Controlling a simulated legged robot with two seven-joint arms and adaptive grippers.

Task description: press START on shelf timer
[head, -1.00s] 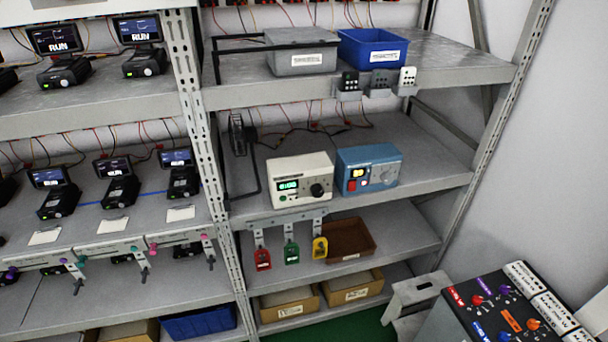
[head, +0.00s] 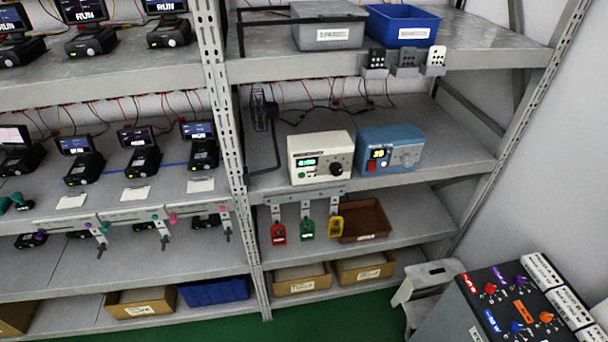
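A cream timer box (head: 321,155) with a green digital display, a black knob and small buttons sits on the middle shelf of the right rack. A blue box (head: 390,150) with a small lit display, a red switch and a grey dial stands just right of it. The button labels are too small to read, so I cannot tell which one is START. Neither of my grippers shows in the head view.
Red, green and yellow tags (head: 307,229) hang below that shelf's front edge. A brown tray (head: 366,220) sits on the shelf below. A control console (head: 512,310) and a grey step stool (head: 424,283) stand at lower right. Green floor (head: 230,325) is clear before the racks.

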